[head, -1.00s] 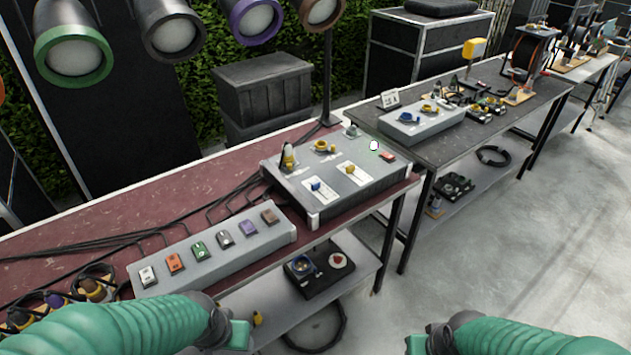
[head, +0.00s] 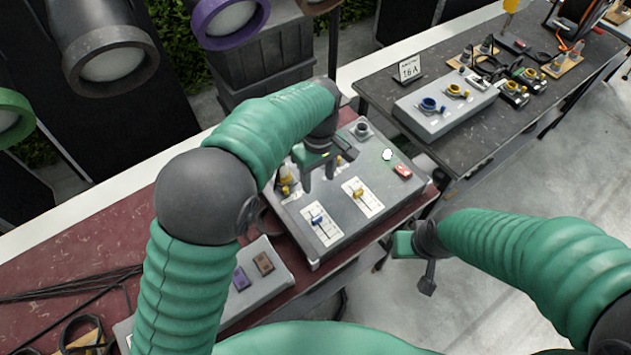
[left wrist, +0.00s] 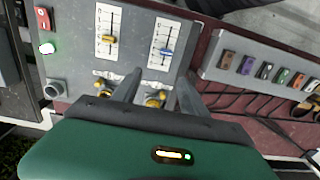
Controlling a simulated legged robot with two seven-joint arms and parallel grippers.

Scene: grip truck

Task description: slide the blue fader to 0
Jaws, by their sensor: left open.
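The blue fader (head: 317,220) stands on a white scale plate on the grey control box (head: 290,222). It also shows in the left wrist view (left wrist: 165,52), nearer the end of its slot on my gripper's side. My left gripper (head: 318,182) is open and empty above the back of the box, beyond the blue fader. Its two fingers (left wrist: 153,78) point toward the faders. My right gripper (head: 427,278) hangs right of the table; its jaw gap is unclear.
Yellow plugs (head: 285,180) stand at the back of the box, close to my left fingers. A red switch (head: 403,170) and a grey socket (head: 362,130) are on its right part. A row of coloured switches (left wrist: 262,72) is on a neighbouring box.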

